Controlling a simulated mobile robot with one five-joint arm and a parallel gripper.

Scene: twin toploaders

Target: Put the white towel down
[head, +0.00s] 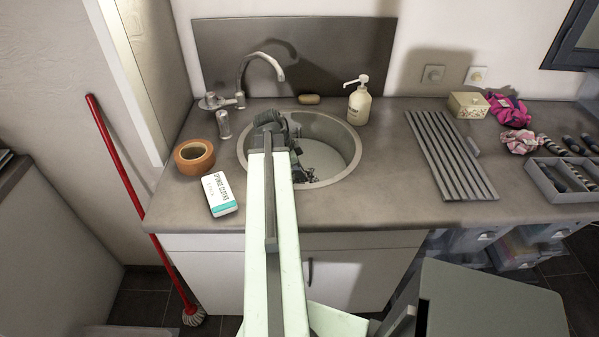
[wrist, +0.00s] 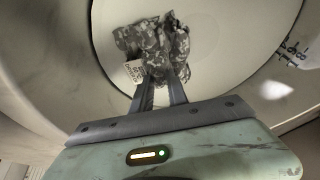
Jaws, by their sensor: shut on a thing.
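My gripper (wrist: 162,84) is shut on a crumpled grey-and-white patterned cloth (wrist: 150,45) with a small white label, in the wrist view. The cloth hangs bunched beyond the fingertips over the pale floor of a round bowl. I cannot tell whether it touches that floor. No plain white towel shows in either view. In the head view my arm reaches forward over the counter to the round sink (head: 338,137); its dark end covers the sink's left part, and the cloth cannot be made out clearly there.
The tap (head: 258,70) rises behind the sink, with a soap bottle (head: 359,103) at its right rear. A tape roll (head: 194,157) and a sponge-cloth pack (head: 219,194) lie left of my arm. A slatted rack (head: 448,155) lies right. Counter (head: 395,185) between sink and rack is clear.

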